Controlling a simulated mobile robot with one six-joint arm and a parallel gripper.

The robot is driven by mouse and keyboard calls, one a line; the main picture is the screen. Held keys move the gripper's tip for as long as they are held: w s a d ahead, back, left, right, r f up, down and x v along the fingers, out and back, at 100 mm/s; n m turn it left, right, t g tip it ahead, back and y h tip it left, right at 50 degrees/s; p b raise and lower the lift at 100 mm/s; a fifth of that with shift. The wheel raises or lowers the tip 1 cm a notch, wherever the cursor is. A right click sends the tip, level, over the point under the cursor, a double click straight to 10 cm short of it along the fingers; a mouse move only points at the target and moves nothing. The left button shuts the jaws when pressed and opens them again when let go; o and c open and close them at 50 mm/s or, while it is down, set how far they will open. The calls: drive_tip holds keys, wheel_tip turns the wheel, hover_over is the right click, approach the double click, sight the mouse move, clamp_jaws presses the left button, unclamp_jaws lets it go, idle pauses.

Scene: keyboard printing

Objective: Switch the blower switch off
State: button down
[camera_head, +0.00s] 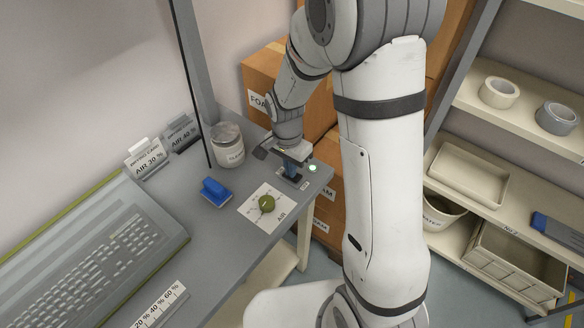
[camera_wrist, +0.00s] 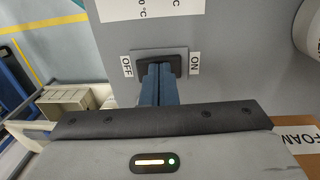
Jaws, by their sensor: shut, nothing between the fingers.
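The blower switch (camera_wrist: 174,64) is a dark rocker in a grey frame, between an OFF label (camera_wrist: 127,66) on the left and an ON label (camera_wrist: 195,63) on the right in the wrist view. My gripper (camera_wrist: 159,72) is shut and empty, its blue fingertips over the switch, nearer the middle than either label. They hide part of the rocker, so I cannot tell which side is down or whether they touch it. In the head view my gripper (camera_head: 291,172) points down at the table's far right corner and mostly hides the switch. A pale green lamp (camera_head: 312,168) glows beside it.
The keyboard (camera_head: 100,258) lies to the left. Cardboard boxes (camera_head: 262,72) stand behind the table corner.

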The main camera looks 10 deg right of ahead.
wheel_tip(320, 180, up, 14)
drive_tip(key=shift+w+a+p, duration=0.25)
drive_tip(key=shift+w+p, duration=0.05)
drive_tip(key=shift+p, duration=0.15)
